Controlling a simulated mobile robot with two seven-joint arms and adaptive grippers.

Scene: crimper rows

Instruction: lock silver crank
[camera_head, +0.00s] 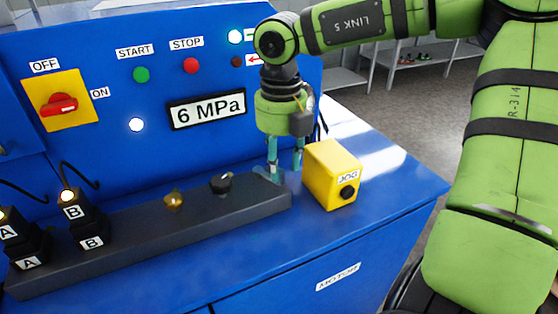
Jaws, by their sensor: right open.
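My right gripper (286,168) points down at the right end of a dark grey bar (135,238) on the blue machine. Its two teal fingers are apart, one over the bar's end and one just behind it. A small greyish piece shows low between the fingers, partly hidden; I cannot tell whether it is the silver crank or whether the fingers touch it. A black knob (221,183) with a pale mark and a brass-coloured knob (174,200) stand further left on the bar. My left gripper is not in view.
A yellow JOG box (329,174) with a black button stands close right of the gripper. Black blocks marked A (24,245) and B (85,218) stand at left. The blue panel behind carries a red switch (60,105) and a 6 MPa display (208,109).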

